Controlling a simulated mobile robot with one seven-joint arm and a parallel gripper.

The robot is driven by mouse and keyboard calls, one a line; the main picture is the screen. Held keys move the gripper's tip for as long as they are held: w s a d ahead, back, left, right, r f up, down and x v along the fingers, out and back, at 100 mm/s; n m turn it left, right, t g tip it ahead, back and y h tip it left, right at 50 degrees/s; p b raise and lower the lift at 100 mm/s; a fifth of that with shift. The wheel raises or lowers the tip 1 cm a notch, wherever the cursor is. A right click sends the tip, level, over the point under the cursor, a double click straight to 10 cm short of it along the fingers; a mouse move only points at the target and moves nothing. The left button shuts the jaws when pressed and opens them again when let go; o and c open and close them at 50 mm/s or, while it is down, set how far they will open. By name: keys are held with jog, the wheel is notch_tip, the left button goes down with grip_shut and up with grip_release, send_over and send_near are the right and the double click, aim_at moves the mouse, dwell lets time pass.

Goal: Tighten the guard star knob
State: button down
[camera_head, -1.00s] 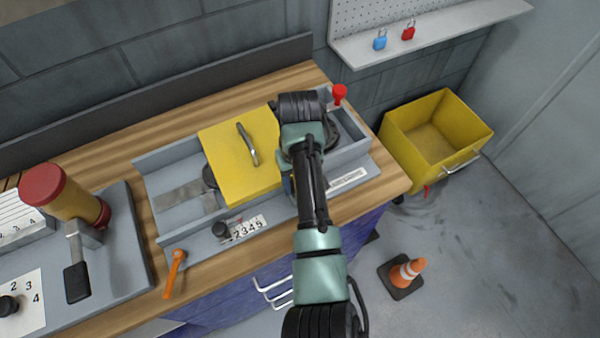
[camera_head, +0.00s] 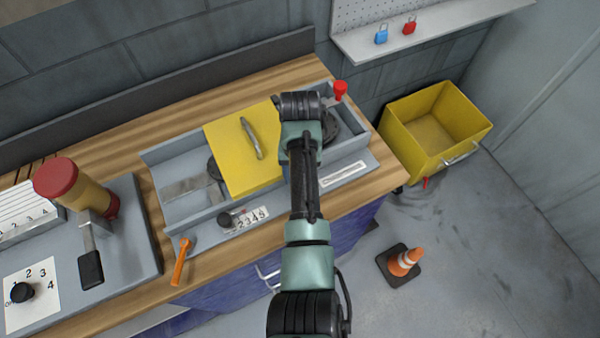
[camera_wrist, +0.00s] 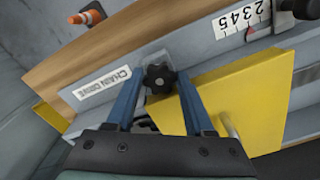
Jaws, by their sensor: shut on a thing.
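The guard star knob (camera_wrist: 159,79) is black with several lobes. In the wrist view it sits on a grey plate beside the yellow guard (camera_wrist: 222,97). My gripper (camera_wrist: 158,76) has its two blue fingers on either side of the knob and is shut on it. In the head view the yellow guard (camera_head: 230,160), with a grey handle (camera_head: 251,138), covers the middle of the grey trough (camera_head: 172,158). My arm reaches down at the guard's right side and hides the knob and my fingertips there.
A yellow bin (camera_head: 415,165) and a cone (camera_head: 404,262) stand on the floor at right.

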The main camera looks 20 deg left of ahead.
jog(key=shift+c, duration=1.4)
grip_release()
jog(key=shift+a, duration=0.1)
